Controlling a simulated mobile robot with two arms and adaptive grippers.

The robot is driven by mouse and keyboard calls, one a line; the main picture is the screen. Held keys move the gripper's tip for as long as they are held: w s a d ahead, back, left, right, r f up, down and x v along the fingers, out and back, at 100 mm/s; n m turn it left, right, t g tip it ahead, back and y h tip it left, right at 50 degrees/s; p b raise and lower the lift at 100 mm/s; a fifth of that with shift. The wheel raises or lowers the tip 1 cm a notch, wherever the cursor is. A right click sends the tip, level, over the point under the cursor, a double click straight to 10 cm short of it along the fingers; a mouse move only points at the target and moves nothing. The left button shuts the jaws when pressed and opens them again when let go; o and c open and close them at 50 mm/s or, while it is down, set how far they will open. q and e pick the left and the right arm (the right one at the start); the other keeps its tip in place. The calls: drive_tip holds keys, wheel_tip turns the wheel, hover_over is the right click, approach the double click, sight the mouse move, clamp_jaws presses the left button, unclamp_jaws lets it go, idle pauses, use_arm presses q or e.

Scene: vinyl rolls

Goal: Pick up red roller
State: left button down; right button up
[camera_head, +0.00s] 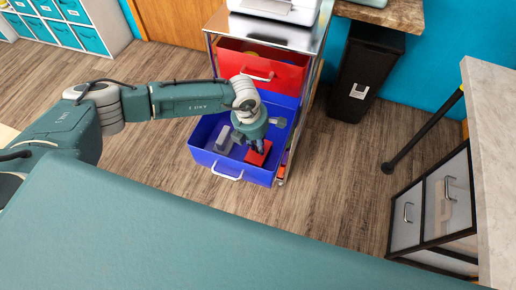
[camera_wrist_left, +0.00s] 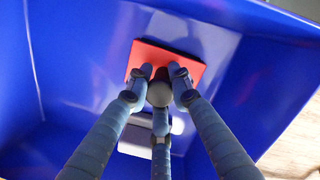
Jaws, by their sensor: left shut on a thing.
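The red roller (camera_head: 258,154) is a flat red piece at the right of the open blue drawer (camera_head: 202,158), low on the drawer cart. In the left wrist view the red roller (camera_wrist_left: 168,56) shows behind my left gripper's fingertips (camera_wrist_left: 162,82), against the blue drawer wall. My left gripper (camera_head: 258,146) reaches down into the drawer and is shut on the red roller. Its fingers hide part of the roller. My right gripper is not in view.
Grey pieces (camera_head: 223,138) lie in the blue drawer left of my gripper. A red drawer (camera_head: 262,70) stands open above it. A black bin (camera_head: 364,75) stands to the right. Wooden floor (camera_head: 335,190) is clear right of the cart. A teal surface (camera_head: 170,235) fills the foreground.

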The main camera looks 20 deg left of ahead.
use_arm(q)
drive_tip(key=shift+r, duration=0.1)
wheel_tip(320, 180, up, 20)
drive_tip(key=p, duration=1.3)
drive_tip(key=c, duration=2.5)
unclamp_jaws()
clamp_jaws()
